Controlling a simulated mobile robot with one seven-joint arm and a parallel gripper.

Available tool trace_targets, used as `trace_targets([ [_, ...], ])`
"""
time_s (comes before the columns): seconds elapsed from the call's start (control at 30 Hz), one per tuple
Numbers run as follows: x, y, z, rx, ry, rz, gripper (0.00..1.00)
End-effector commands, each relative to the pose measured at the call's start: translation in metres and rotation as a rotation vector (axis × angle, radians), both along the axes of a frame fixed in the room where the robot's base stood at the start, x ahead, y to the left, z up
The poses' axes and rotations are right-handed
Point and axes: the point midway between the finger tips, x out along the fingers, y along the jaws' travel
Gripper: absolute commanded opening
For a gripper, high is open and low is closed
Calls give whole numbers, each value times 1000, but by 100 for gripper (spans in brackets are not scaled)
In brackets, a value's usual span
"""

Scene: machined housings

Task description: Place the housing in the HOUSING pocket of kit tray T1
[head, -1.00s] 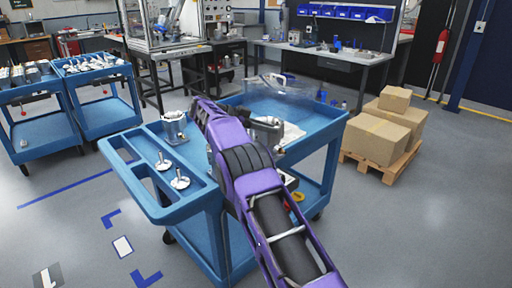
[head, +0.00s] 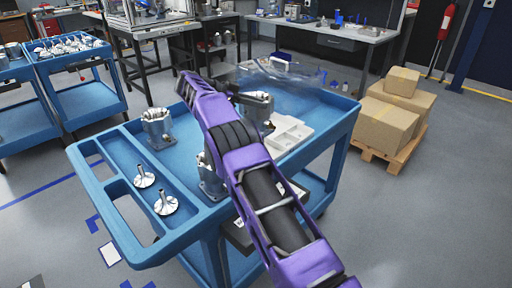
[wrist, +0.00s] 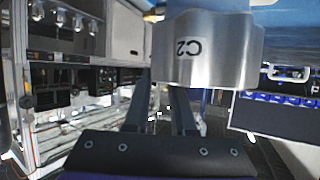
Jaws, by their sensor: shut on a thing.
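My gripper (wrist: 163,100) is shut on a grey metal housing (wrist: 205,50), a cylindrical part with a "C2" label that appears upside down in the wrist view. In the head view the held housing (head: 257,106) is beyond the end of my purple arm, over the blue cart (head: 100,200). A white tray with pockets (head: 296,134) lies on the cart just right of and below the housing. My arm hides its left part, and I cannot read a T1 or HOUSING mark on it. Whether the housing touches anything below is unclear.
Another housing (head: 158,128) stands on the cart at left, and a further one (head: 210,178) stands beside my arm. Two flanged shafts (head: 166,204) stand in the cart's side trough. A clear, blurred object (head: 285,72) is at the cart's far end. Boxes (head: 388,122) sit on a pallet at right.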

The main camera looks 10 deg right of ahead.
Motion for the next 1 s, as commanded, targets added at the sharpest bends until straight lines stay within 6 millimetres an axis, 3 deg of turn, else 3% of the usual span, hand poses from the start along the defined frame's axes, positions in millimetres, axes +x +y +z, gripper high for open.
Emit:
trace_targets([
  [0.17, 0, 0, -6, -3, -5, -1, 0],
  [0.5, 0, 0, -56, -4, -5, 0, 0],
  [0.87, 0, 0, -93, -3, -4, 1, 0],
  [1.0, 0, 0, -97, -3, -6, 1, 0],
])
